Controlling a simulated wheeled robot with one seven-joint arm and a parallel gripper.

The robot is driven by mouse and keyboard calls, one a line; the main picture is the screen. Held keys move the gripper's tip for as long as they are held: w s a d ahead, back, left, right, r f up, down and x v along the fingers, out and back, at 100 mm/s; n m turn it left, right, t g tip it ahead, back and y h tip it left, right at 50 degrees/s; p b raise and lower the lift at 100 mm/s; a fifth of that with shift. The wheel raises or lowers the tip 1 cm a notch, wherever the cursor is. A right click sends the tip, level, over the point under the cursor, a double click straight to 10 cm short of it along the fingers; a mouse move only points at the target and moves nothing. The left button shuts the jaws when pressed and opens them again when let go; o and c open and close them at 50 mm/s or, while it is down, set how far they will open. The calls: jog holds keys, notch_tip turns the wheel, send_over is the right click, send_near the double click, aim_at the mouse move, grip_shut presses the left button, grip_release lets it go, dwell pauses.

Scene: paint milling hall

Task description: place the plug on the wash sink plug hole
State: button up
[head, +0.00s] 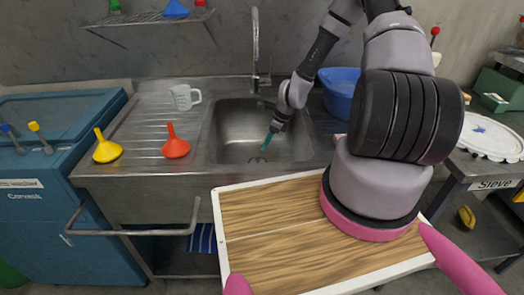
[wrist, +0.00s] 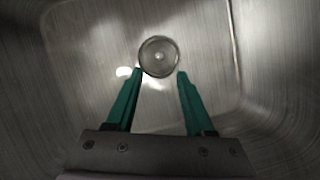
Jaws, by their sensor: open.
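The wash sink (head: 235,122) is a steel basin set in a steel counter. My gripper (head: 265,146) reaches down into the basin, with its teal fingers pointing at the floor. In the wrist view my gripper (wrist: 160,72) is open, with nothing held between its fingers. A round grey disc (wrist: 158,55) with a darker rim and a bright centre lies on the basin floor, just beyond the fingertips and roughly centred between them. I cannot tell whether this disc is the plug, the plug hole, or the plug seated on the hole. No separate plug shows.
A tap (head: 256,45) rises behind the basin. A blue tub (head: 341,90) stands right of it. The basin walls surround my gripper.

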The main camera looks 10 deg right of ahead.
notch_tip(320, 180, up, 32)
jog(key=s+d+r+n+t+h, duration=0.1)
jog(key=s+d+n+t+h, duration=0.15)
jog(key=n, duration=0.85)
jog(key=s+r+n+t, duration=0.2)
jog(key=s+r+n, duration=0.6)
jog(key=s+r, duration=1.1)
jog(key=s, duration=0.2)
jog(key=shift+s+n, duration=0.35)
jog(key=shift+n, duration=0.05)
jog(key=shift+a+t+y, duration=0.1)
jog(key=shift+t+y, duration=0.15)
